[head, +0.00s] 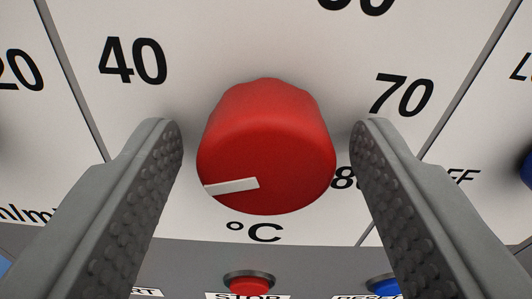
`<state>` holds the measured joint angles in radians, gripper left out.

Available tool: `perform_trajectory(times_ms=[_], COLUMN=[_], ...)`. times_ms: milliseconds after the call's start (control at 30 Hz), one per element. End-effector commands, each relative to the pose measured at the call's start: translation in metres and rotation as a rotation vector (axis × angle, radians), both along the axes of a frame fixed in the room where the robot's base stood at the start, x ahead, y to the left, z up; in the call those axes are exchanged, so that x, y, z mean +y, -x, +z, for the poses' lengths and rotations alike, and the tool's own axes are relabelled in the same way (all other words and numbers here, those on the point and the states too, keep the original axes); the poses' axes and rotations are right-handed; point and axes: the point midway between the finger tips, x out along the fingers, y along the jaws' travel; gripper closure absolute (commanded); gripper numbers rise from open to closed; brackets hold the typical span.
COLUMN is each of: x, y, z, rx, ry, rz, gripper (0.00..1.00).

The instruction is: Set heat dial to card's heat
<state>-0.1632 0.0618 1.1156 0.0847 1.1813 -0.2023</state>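The heat dial is a red knob (267,140) in the middle of a white panel marked °C. Its white pointer line points to the lower left, below the 40 mark. The numbers 40, 70 and part of 80 show around it, and one number at the top is cut off. My gripper (266,150) is open, with one grey ribbed finger on each side of the knob. I see gaps between the fingers and the knob. The card does not show in this view.
Below the dial are a red STOP button (249,281) and a blue button (384,286) with a partly hidden label. Another blue control (527,170) shows at the right edge. Panels with partly cut-off markings lie on both sides.

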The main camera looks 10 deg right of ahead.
Motion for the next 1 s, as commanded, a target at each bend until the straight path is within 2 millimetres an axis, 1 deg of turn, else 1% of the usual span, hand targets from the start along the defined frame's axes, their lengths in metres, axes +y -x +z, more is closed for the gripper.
perform_trajectory(times_ms=[33,200,567,767,1000], x=[-0.0001,-0.0002,-0.0003,-0.0005,-0.0004], y=[0.0001,0.0002,0.0002,0.0003,0.0004], z=[0.0001,0.0002,0.0004,0.0006,0.0007], rx=[0.0,0.0,0.011,0.035,0.077], ry=[0.0,0.0,-0.038,-0.125,-0.271], rz=[0.0,0.0,-0.037,-0.118,-0.254], gripper=[0.53,0.86,0.86,0.86,0.86])
